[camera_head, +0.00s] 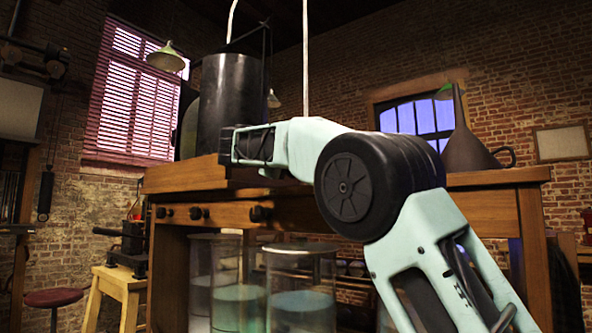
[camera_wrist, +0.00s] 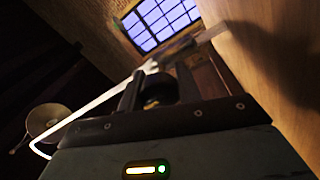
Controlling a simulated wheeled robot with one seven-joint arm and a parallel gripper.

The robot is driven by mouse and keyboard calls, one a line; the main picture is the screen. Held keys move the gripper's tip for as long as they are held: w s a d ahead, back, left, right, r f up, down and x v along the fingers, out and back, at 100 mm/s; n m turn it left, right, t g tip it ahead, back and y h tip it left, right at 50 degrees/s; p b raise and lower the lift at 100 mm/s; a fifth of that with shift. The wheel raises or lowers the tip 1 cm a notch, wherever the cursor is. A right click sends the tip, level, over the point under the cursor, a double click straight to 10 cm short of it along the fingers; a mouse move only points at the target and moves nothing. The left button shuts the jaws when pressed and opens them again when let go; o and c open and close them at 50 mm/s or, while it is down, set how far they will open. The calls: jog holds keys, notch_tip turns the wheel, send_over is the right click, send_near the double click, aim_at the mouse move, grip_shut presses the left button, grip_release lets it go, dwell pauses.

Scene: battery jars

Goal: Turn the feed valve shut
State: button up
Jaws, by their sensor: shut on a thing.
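My gripper (camera_head: 229,147) is at the bench top, right against the lower part of the tall black tank (camera_head: 226,95) in the head view. In the wrist view my gripper (camera_wrist: 157,94) is shut on a dark rounded part, which appears to be the handle of the feed valve (camera_wrist: 159,92). Most of the valve is hidden by the jaws and shadow, so its turn angle cannot be told. In the head view the gripper covers the valve.
The wooden bench (camera_head: 330,213) has dark knobs (camera_head: 260,213) on its front. Glass jars (camera_head: 300,285) with greenish liquid stand below. A dark funnel-shaped can (camera_head: 468,148) stands at the right. A pale tube (camera_head: 305,60) hangs down behind my arm.

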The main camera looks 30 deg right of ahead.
jog(key=shift+m+b, duration=0.4)
jog(key=shift+m, duration=0.2)
jog(key=o, duration=1)
jog(key=shift+c, duration=0.2)
jog(key=b+v, duration=0.1)
jog(key=v, duration=1.6)
jog(key=shift+a+b, duration=0.25)
jog(key=shift+b, duration=0.15)
jog(key=shift+s, duration=0.1)
